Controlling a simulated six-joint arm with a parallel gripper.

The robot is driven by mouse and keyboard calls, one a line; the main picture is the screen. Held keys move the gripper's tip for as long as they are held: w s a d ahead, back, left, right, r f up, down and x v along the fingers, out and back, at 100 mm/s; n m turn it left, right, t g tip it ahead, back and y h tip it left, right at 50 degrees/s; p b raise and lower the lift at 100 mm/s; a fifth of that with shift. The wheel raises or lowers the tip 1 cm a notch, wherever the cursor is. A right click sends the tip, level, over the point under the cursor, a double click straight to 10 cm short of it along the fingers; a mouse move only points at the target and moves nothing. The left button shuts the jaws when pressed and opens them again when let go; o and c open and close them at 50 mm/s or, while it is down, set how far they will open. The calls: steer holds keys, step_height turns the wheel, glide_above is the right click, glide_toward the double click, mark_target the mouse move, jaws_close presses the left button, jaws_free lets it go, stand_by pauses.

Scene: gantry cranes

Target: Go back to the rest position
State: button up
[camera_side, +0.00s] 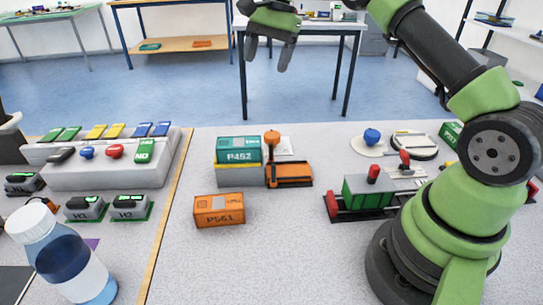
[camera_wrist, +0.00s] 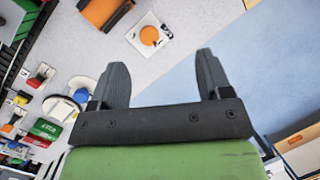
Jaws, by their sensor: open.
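My gripper (camera_side: 271,47) is at the top of the side view, raised well above the far edge of the table, with its fingers pointing down. In the wrist view my gripper (camera_wrist: 158,82) shows two dark fingers spread wide apart with nothing between them. Below it lie the grey table top and the blue floor. My green and black arm rises from its base at the right of the side view.
A teal container (camera_side: 239,150) marked P452 stands beside an orange machine (camera_side: 289,174). An orange container (camera_side: 219,210) marked P561 lies on the open table. A green wagon (camera_side: 368,196) stands near my base. A button panel (camera_side: 105,170) and a bottle (camera_side: 62,255) are at left.

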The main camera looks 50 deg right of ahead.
steer(key=s+a+r+n+t+h, duration=0.1)
steer(key=s+a+r+n+t, duration=0.2)
steer(key=s+a+r+n, duration=0.55)
steer(key=s+a+n+t, duration=0.2)
steer(key=s+a+t, duration=0.1)
steer(key=s, duration=1.6)
steer(key=shift+s+a, duration=0.15)
steer(key=shift+a, duration=0.1)
steer(key=shift+r, duration=0.1)
